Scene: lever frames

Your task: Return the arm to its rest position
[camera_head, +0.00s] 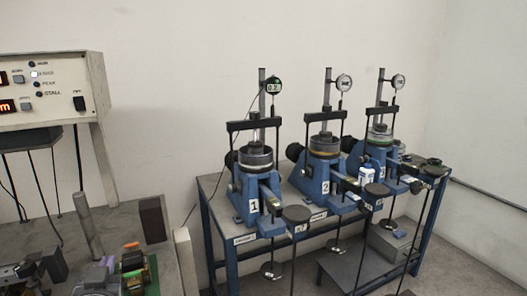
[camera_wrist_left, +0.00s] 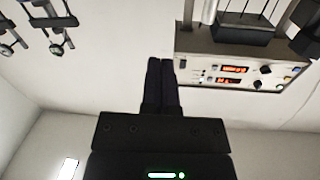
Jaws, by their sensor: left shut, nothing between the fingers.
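My left gripper (camera_wrist_left: 161,65) shows in the left wrist view, its two dark fingers side by side and shut with nothing between them. Pale wall lies behind the fingers, which appear apart from every object. I cannot make out this gripper clearly in the head view. My right gripper is in neither view.
A white control box (camera_head: 45,92) with red displays stands at the left; it also shows in the wrist view (camera_wrist_left: 245,62). Several blue test devices (camera_head: 255,200) with dial gauges stand on a blue-framed table at the right. Loose parts (camera_head: 130,265) lie at the lower left.

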